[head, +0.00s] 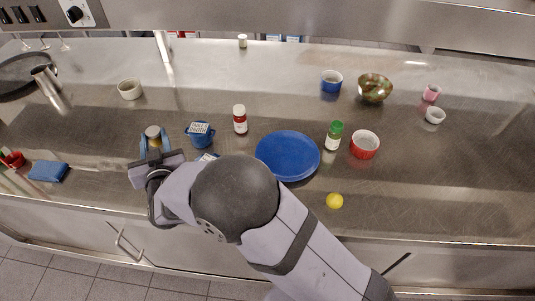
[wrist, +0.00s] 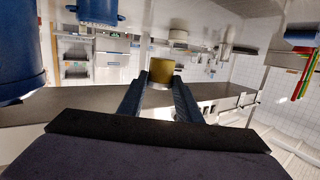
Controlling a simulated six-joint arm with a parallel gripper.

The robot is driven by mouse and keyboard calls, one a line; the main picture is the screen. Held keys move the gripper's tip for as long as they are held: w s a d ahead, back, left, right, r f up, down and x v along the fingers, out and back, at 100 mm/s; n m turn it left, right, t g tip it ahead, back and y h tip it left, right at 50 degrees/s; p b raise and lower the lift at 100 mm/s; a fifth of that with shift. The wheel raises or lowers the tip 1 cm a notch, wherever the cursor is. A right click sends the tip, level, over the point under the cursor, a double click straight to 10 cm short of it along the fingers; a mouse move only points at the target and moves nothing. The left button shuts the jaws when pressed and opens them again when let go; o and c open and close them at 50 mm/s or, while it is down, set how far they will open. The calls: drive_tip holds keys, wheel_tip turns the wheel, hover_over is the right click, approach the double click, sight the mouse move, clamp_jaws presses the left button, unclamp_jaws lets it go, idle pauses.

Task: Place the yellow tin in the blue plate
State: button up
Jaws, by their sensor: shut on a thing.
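My gripper (head: 154,142) is at the left-middle of the counter in the head view, its two blue fingers on either side of the yellow tin (head: 153,132). In the wrist view the yellow tin (wrist: 162,70) sits between the fingertips of my gripper (wrist: 161,85), and the fingers are shut on it. I cannot tell whether the tin still touches the counter. The blue plate (head: 287,156) lies flat and looks empty at the middle of the counter, to the right of my gripper. My arm covers the counter between them at the front.
A green-capped bottle (head: 334,137) and red bowl (head: 365,145) stand right of the plate. A lemon (head: 335,201) lies in front. A blue cloth (head: 48,171) lies at left.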

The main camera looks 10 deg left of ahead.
drive_tip(key=w+d+m+t+h+p, duration=0.25)
drive_tip(key=w+d+h, duration=0.2)
drive_tip(key=d, duration=0.85)
drive_tip(key=m+g+h+p, duration=0.2)
drive_tip(key=m+h+p, duration=0.1)
drive_tip(key=m+h, duration=0.5)
hover_over(333, 188)
drive_tip(key=shift+n+t+h, duration=0.25)
drive_tip(key=shift+n+h, duration=0.1)
drive_tip(key=shift+h, duration=0.3)
wheel_tip(333, 188, down, 6)
drive_tip(key=shift+f, duration=0.15)
drive_tip(key=shift+f+p, duration=0.2)
drive_tip(key=shift+p, duration=0.25)
drive_tip(key=shift+f, duration=0.2)
drive_tip(key=shift+f+p, duration=0.3)
drive_tip(key=shift+f, duration=1.45)
drive_tip(key=shift+f, duration=0.1)
